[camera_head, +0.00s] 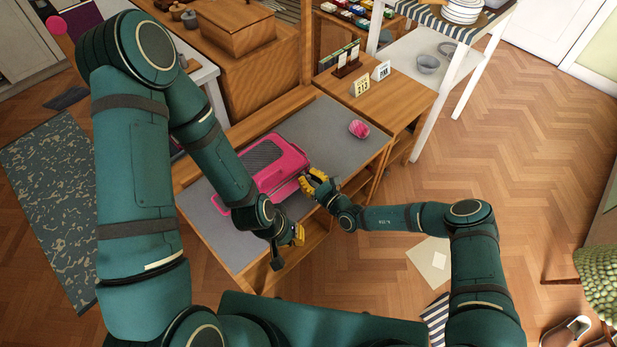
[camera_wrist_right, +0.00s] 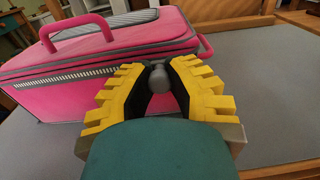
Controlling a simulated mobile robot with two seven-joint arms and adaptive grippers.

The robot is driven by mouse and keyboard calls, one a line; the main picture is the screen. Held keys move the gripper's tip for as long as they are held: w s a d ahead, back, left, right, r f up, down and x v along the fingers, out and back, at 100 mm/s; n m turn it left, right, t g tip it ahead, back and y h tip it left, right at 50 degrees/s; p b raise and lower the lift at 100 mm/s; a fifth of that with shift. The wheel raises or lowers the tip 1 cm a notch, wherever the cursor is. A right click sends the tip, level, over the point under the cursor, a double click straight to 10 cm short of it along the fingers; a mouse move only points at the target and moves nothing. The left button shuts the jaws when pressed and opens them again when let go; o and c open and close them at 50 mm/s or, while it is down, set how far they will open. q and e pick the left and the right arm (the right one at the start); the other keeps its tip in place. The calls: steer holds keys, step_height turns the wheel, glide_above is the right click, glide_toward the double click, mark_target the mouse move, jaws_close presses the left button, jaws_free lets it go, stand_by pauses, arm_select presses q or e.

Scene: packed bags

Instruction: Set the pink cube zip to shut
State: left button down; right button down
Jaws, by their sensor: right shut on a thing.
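The pink cube (camera_head: 283,163), a pink bag with a grey mesh top, lies on the grey table top. In the right wrist view the pink cube (camera_wrist_right: 60,99) shows a handle on its lid and a pale zip track (camera_wrist_right: 75,75) along its side. My right gripper (camera_head: 312,183) is at the bag's right front end. Its yellow fingers are shut on a small grey zip pull (camera_wrist_right: 158,77) close to the bag's corner. My left gripper (camera_head: 297,236) hangs by the table's front edge, apart from the bag; its fingers are too small to judge.
A small pink bundle (camera_head: 359,129) lies on the grey table top (camera_head: 335,125) near its right end. Number cards (camera_head: 361,86) stand on the wooden cabinet behind. A white shelf (camera_head: 440,85) stands farther back right. The table right of the bag is mostly clear.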

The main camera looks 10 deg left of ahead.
steer(key=c, duration=0.8)
jaws_free()
steer(key=v, duration=1.2)
